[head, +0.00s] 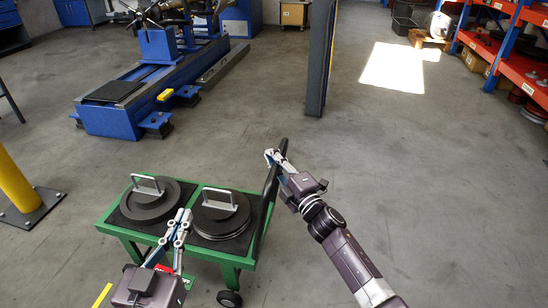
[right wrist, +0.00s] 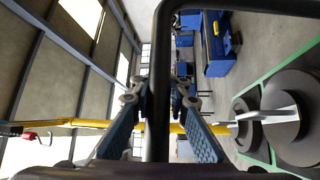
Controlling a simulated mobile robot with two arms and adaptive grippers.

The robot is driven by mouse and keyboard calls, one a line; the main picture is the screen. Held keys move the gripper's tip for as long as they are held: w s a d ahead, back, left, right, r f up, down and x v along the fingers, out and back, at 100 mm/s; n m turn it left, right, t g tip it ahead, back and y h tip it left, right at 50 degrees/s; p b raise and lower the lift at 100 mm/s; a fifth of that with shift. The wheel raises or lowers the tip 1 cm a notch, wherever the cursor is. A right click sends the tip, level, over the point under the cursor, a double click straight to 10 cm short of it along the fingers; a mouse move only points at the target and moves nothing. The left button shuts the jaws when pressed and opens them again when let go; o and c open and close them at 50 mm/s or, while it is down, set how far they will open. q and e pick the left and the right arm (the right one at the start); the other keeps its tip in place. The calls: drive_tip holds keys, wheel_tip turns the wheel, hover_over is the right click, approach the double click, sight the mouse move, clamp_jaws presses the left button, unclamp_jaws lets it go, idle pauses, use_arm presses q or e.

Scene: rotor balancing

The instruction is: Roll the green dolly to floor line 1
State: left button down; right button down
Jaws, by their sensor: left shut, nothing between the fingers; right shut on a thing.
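The green dolly (head: 118,232) stands at the lower left of the head view, with a dark top and black wheels. Its black push handle (head: 268,200) rises on the right side; its bar (right wrist: 160,75) runs between my fingers in the right wrist view. My right gripper (head: 273,157) is shut on this handle near its upper far end. My left gripper (head: 184,214) is shut and empty, and appears over the dolly's near edge between two dark disc stacks. A short yellow strip (head: 103,295) shows on the floor at the bottom; I cannot read a number on it.
Dark discs with pale handles (head: 148,207) (head: 222,222) lie on the dolly. A yellow post (head: 17,182) stands left. A blue machine (head: 115,118) and a dark upright panel (head: 317,65) stand beyond. Red shelving (head: 510,62) is at far right. The floor right of the dolly is clear.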

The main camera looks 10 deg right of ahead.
drive_tip(key=c, duration=2)
unclamp_jaws()
drive_tip(key=shift+s+a+f, duration=0.2)
drive_tip(key=shift+a+f, duration=0.2)
drive_tip(key=shift+f, duration=0.15)
drive_tip(key=shift+o, duration=0.9)
drive_tip(key=shift+r, duration=0.1)
drive_tip(key=shift+d+r, duration=0.1)
drive_tip(key=v, duration=1.2)
drive_tip(key=shift+d, duration=0.1)
